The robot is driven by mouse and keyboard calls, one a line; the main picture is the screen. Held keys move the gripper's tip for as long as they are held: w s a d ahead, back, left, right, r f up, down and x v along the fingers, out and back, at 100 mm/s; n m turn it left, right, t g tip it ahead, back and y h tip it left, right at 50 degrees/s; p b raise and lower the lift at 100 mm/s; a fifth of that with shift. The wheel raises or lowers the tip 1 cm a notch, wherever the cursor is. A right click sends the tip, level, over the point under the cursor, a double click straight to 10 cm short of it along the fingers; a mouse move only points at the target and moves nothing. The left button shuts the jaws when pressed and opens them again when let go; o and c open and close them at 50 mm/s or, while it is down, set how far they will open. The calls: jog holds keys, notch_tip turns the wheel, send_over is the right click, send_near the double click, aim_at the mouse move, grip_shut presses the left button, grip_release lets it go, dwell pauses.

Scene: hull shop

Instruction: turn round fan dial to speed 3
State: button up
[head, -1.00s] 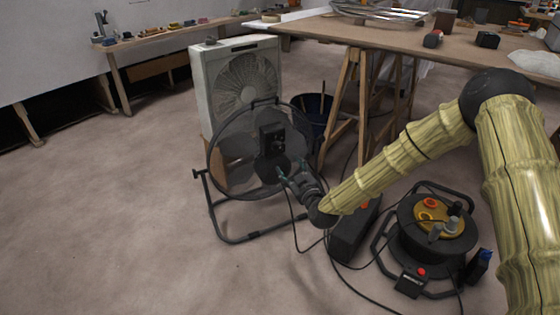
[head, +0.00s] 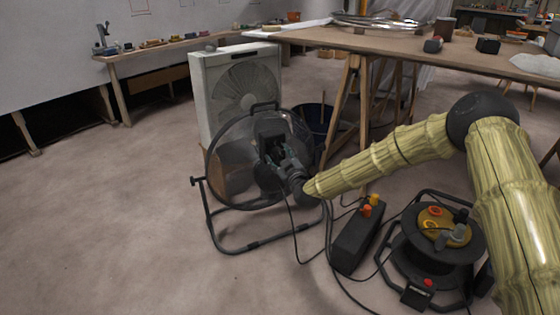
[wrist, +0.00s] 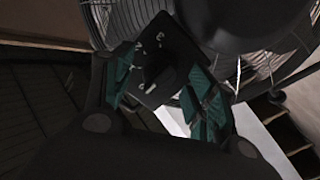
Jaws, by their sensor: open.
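The round black floor fan (head: 232,150) stands on a tubular frame left of my arm in the head view. Its dark control box is mostly hidden behind my gripper (head: 276,158) there. In the wrist view, the control plate (wrist: 168,62) with small pale marks faces the camera, and the dark dial (wrist: 158,74) sits on it. My gripper (wrist: 165,95) is open, with one teal-padded finger on each side of the plate's lower part. The dial lies between the fingers; I cannot tell whether they touch it.
A white box fan (head: 238,88) stands behind the round fan. A black box with orange and yellow tops (head: 355,240) and a cable reel (head: 435,245) lie to the right, with loose cables on the floor. A trestle table (head: 400,45) stands behind. Floor at left is clear.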

jog(key=shift+w, duration=0.1)
jog(key=shift+c, duration=0.5)
jog(key=c, duration=1)
jog(key=shift+o, duration=0.2)
